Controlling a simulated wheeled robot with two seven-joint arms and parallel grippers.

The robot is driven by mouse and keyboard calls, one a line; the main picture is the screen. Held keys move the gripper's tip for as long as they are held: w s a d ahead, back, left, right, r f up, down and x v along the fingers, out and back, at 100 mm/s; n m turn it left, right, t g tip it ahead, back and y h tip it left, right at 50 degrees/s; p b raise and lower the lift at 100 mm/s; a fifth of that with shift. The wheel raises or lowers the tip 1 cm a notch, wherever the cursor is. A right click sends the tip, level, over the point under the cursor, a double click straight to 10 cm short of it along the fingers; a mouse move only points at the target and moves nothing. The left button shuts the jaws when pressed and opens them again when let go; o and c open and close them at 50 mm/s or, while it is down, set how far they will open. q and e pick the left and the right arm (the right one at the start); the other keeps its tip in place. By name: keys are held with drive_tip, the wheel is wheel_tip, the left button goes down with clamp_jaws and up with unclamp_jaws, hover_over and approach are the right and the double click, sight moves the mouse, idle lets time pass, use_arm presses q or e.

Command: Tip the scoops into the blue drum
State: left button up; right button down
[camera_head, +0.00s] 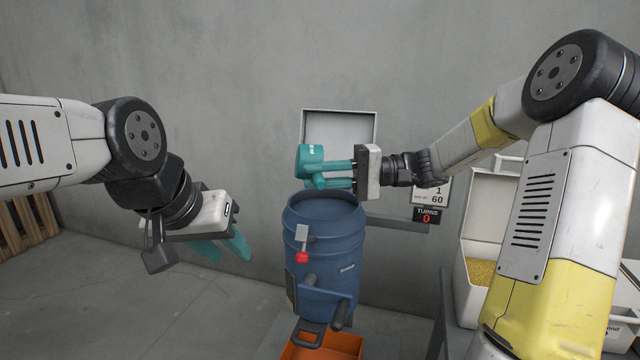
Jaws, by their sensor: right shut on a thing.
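The blue drum (328,240) stands upright in the middle of the head view, with its round rim at the top. My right gripper (325,170) is above the drum's rim and shut on a teal scoop (311,154). The gripper hides part of the scoop, and I cannot see what is in it. My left gripper (222,250) hangs to the left of the drum, pointing down. Its teal fingers are apart with nothing visible between them. No second scoop can be made out.
A red-knobbed lever (302,257) is on the drum's front. An orange bin (345,345) is below. A pale open panel (340,127) is behind. Floor at left is clear.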

drive_tip(key=shift+s+a+r, duration=0.15)
drive_tip(key=shift+s+r, duration=0.3)
drive_tip(key=shift+r, duration=0.15)
drive_tip(key=h, duration=0.4)
drive_tip(key=shift+a+r+t, duration=0.1)
drive_tip(key=shift+r+t, duration=0.2)
drive_tip(key=shift+r, duration=0.1)
drive_tip(key=h, duration=0.4)
drive_tip(key=shift+r+t+h, duration=0.15)
drive_tip(key=shift+t+h, duration=0.15)
drive_tip(key=h, duration=0.3)
drive_tip(key=shift+a+r+t+h, duration=0.1)
drive_tip(key=shift+r+t+h, duration=0.05)
drive_tip(key=shift+t+h, duration=0.2)
drive_tip(key=h, duration=0.3)
drive_tip(key=shift+r+h, duration=0.15)
drive_tip(key=shift+h, duration=0.2)
drive_tip(key=h, duration=0.3)
drive_tip(key=shift+r+t, duration=0.1)
drive_tip(key=shift+t, duration=0.25)
drive_tip(key=shift+d+h, duration=0.2)
drive_tip(key=shift+h, duration=0.2)
